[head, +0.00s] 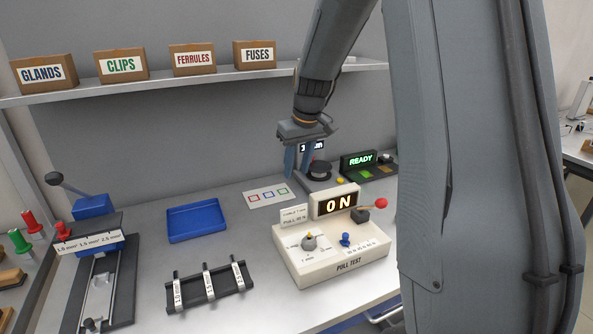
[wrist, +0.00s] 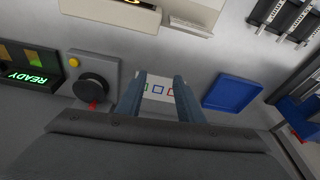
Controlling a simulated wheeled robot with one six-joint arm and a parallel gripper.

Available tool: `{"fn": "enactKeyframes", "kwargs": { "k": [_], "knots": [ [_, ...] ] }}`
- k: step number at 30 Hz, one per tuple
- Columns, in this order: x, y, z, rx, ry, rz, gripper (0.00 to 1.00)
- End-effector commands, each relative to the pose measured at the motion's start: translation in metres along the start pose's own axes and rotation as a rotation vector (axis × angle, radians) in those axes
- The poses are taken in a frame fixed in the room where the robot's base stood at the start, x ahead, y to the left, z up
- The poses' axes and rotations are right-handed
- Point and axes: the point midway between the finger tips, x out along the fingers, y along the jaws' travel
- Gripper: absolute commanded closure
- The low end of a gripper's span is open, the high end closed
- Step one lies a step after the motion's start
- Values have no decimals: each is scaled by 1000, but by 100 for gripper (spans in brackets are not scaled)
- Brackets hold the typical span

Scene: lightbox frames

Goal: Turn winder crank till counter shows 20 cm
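The winder (wrist: 112,70) is a grey unit with a round black drum (wrist: 95,88), a yellow button and a small red part at the drum's edge. In the head view the black drum (head: 320,168) stands just right of my gripper. The winder's counter (head: 316,147) is lit white on black, but my gripper partly covers it and I cannot read its number. My gripper (head: 298,172) is open and empty, with its fingers pointing down beside the drum. In the wrist view its two fingers (wrist: 159,78) are apart, left of them the drum. I cannot clearly make out the crank handle.
A READY panel (head: 360,161) stands right of the winder. The pull tester (head: 335,255) showing "0 N" is in front. A card with coloured squares (head: 268,197), a blue tray (head: 197,222) and a black rack (head: 210,290) lie left. A shelf (head: 190,83) with labelled boxes runs above.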

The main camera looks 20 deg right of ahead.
Motion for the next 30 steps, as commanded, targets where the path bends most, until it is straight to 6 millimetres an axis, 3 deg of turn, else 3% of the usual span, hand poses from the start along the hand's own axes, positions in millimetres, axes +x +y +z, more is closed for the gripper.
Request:
{"fn": "enactKeyframes", "kwargs": {
  "k": [9,23,26,30],
  "knots": [
    [-6,-19,25,-7,-18,-2,66],
    [-6,-25,32,-4,-23,-2,66],
    [-4,-41,56,12,-39,2,66],
    [0,-77,118,53,-75,15,66]
  ]
}}
